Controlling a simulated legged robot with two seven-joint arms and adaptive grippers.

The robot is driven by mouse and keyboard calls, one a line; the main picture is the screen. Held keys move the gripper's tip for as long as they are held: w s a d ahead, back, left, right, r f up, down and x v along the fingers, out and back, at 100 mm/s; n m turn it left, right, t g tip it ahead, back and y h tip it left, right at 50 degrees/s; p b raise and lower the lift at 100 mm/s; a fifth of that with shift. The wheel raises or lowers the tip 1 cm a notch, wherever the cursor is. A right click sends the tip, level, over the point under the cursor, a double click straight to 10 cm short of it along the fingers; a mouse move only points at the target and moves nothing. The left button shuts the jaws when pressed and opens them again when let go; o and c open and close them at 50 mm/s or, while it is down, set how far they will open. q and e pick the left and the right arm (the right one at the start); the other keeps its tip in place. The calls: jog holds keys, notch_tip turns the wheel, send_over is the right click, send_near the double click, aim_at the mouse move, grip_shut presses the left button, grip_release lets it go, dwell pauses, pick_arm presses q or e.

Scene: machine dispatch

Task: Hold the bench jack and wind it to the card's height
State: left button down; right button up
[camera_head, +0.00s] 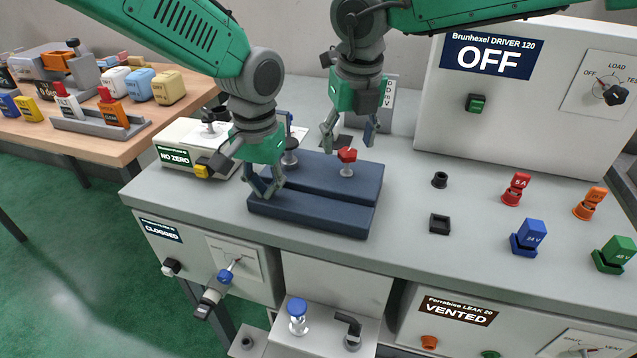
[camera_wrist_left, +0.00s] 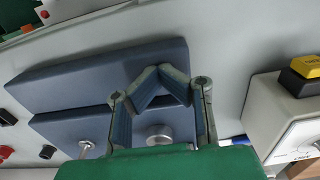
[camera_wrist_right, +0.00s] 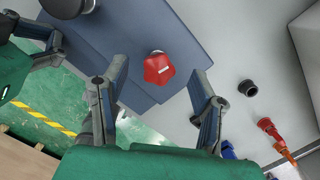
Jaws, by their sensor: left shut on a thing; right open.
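The bench jack appears to be the dark blue two-part block (camera_head: 320,212) on the grey bench. It also fills the middle of the left wrist view (camera_wrist_left: 90,80). A red knob (camera_head: 347,155) on a short silver post stands on its right part. My left gripper (camera_head: 264,190) is shut on the jack's left side, pointing down; the exact contact is hard to see. My right gripper (camera_head: 348,137) is open, pointing down just above the knob. In the right wrist view the knob (camera_wrist_right: 158,69) shows between the spread fingers. A pale card marked mV (camera_head: 389,92) stands behind, partly hidden by my right gripper.
A white NO ZERO box (camera_head: 190,147) stands left of the jack. The OFF driver cabinet (camera_head: 520,100) is at the back right. Black sockets (camera_head: 439,224) and coloured plugs (camera_head: 527,237) stand on the right.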

aim_at(348, 151)
jog(key=shift+f, duration=1.9)
grip_shut()
